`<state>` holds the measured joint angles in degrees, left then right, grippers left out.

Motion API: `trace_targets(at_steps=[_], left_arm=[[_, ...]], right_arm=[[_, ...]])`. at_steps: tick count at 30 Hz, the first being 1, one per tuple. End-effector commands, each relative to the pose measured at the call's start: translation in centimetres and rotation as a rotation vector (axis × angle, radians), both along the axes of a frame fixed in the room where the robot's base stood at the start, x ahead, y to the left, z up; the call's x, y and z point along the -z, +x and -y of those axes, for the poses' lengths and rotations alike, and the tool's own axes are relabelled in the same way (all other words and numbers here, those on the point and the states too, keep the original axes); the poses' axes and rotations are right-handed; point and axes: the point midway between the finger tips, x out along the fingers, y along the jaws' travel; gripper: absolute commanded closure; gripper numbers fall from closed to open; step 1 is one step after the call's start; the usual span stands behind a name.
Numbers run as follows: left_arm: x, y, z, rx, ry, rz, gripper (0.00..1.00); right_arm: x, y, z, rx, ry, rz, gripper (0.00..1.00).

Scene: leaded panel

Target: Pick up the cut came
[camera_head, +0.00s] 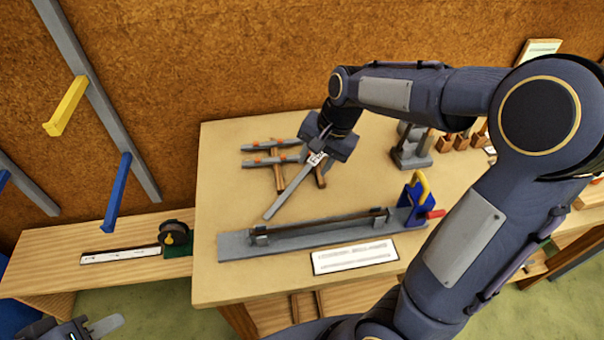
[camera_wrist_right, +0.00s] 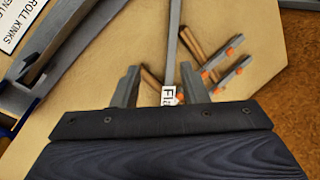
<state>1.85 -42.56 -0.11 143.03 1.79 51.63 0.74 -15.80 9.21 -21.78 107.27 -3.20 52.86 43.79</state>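The cut came is likely the long grey strip (camera_head: 289,190) with a small white label near its upper end. It slants down-left over the table, and its upper end reaches my right gripper (camera_head: 324,146). In the right wrist view the strip (camera_wrist_right: 173,45) runs between the two spread fingers of my right gripper (camera_wrist_right: 160,88), nearer the right finger, with the label near the palm. I see a gap on the left side. Whether the strip rests on the wooden sticks below is unclear. My left gripper (camera_head: 92,328) is partly cut off at the bottom left, away from the strip.
A rack of grey bars with orange marks (camera_head: 262,160) on wooden sticks stands beside the strip. A long grey fixture (camera_head: 300,236) with a blue-and-yellow end (camera_head: 417,195) lies in front, with a white card (camera_head: 355,257) before it. Table at left (camera_head: 220,190) is clear.

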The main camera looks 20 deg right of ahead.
Motion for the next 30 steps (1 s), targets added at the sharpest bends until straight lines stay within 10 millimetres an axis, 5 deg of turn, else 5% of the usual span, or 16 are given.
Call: trace_targets(at_steps=[3, 9, 30], left_arm=[[-0.2, 0.0, 0.0, 0.000, 0.000, 0.000, 0.66], [-0.3, 0.0, 0.0, 0.000, 0.000, 0.000, 0.66], [-1.1, 0.0, 0.0, 0.000, 0.000, 0.000, 0.66]], right_arm=[[1.9, 3.3, -0.1, 0.091, -0.063, -0.062, 0.60], [3.3, 5.7, -0.1, 0.177, -0.123, -0.095, 0.60], [11.1, 6.7, -0.2, 0.187, -0.128, -0.099, 0.60]])
